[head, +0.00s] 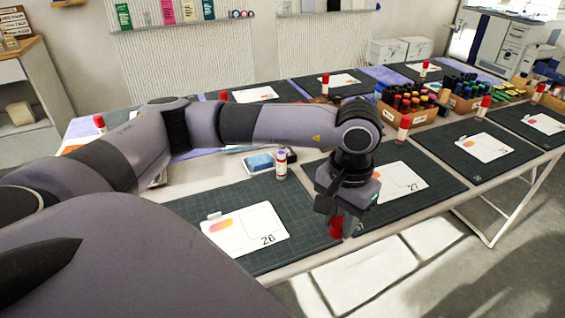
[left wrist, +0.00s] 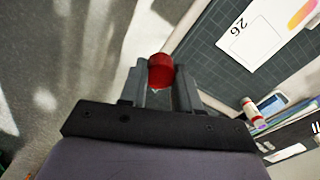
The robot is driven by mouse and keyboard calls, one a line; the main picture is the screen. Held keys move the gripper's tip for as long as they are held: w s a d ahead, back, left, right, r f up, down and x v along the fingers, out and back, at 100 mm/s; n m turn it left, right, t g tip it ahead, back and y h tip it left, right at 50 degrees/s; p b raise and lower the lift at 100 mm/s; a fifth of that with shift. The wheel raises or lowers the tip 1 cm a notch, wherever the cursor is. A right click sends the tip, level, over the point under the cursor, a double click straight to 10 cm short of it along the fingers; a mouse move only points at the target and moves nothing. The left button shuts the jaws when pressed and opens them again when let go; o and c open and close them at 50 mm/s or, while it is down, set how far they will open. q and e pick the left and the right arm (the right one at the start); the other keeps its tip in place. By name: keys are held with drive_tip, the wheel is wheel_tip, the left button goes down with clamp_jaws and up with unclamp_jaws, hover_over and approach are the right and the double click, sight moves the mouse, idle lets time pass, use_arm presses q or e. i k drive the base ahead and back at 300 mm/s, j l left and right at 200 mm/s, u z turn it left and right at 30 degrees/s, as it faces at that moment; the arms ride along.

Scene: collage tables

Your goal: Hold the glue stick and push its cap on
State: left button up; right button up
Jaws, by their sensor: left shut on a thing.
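My left gripper (head: 335,210) is shut on a red cylindrical thing (head: 336,228), which looks like a glue stick cap. It hangs at the table's front edge, between mats 26 and 27. In the left wrist view the red thing (left wrist: 161,68) sits between the fingertips, with a small pale patch under it; whether a glue stick body is attached is hidden. My right gripper is not in view.
Dark mats (head: 290,222) with white numbered cards (head: 245,232) cover the table. A blue-topped box (head: 259,162) stands beside the upright glue stick. Other red-capped sticks (head: 404,128) and a crate of markers (head: 417,117) stand further right. Open floor lies in front.

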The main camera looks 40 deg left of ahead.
sight(281, 159)
drive_tip(key=i+l, duration=1.05)
drive_tip(key=l, duration=0.25)
drive_tip(key=u, duration=2.7)
